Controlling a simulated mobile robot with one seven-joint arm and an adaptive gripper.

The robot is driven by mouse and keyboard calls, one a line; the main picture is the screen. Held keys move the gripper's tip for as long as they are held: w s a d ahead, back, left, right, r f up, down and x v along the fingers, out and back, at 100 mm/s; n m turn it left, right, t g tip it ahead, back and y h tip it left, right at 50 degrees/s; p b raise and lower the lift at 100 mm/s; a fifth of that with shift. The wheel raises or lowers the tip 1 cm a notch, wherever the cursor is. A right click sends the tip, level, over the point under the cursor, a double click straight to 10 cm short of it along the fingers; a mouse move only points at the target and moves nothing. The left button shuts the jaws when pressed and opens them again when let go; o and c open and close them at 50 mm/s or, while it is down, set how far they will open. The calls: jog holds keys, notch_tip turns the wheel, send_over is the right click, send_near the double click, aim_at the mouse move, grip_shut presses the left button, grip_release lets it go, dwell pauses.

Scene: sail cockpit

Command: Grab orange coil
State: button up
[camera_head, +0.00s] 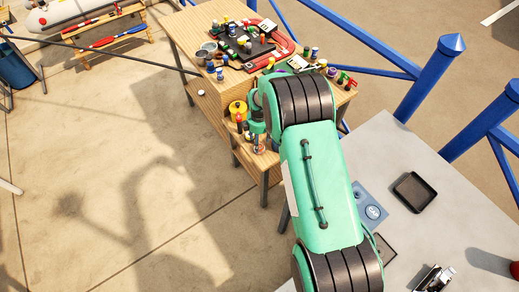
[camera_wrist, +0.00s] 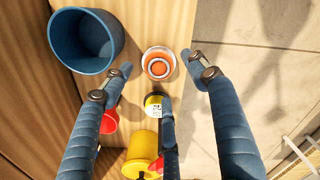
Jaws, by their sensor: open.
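The orange coil (camera_wrist: 158,67) shows in the wrist view as round orange rings with a pale rim, seen from above on a wooden surface. My gripper (camera_wrist: 160,78) is open, with blue padded fingers on the left and right of the coil and another finger below it. The fingers look apart from the coil; their height above it is hard to tell. In the head view my green arm reaches to the wooden bench, and I cannot clearly make out the coil there.
A blue cup (camera_wrist: 86,40) stands left of the coil. The bench edge is close on the right. Small items cover the bench (camera_head: 187,28).

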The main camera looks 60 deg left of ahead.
jog(key=shift+f, duration=0.2)
jog(key=shift+w+d+f+b, duration=0.1)
jog(key=shift+f+b, duration=0.1)
jog(key=shift+f, duration=1.1)
jog(key=shift+d+f+b, duration=0.1)
jog(key=shift+f+b, duration=0.05)
jog(key=shift+f, duration=1.1)
jog(key=c, duration=1.2)
